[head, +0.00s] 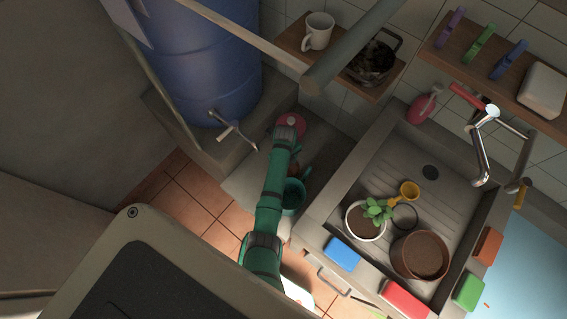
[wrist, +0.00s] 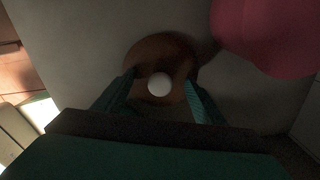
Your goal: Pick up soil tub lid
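The soil tub lid (wrist: 139,56) is a round brown disc with a white knob (wrist: 159,85) in the middle. It lies on a grey surface in the wrist view. My gripper (wrist: 161,80) is open, with a teal finger on each side of the knob. I cannot tell whether the fingers touch the lid. The near part of the lid is hidden by my gripper. In the head view my arm covers most of this spot, and only a small brown patch shows beside it.
A pink round object (wrist: 265,30) stands close on the right. It also shows in the head view (head: 294,119). A blue barrel (head: 212,70) stands at the back left. The sink (head: 376,169) at right holds a potted plant (head: 362,222) and a brown pot (head: 420,255).

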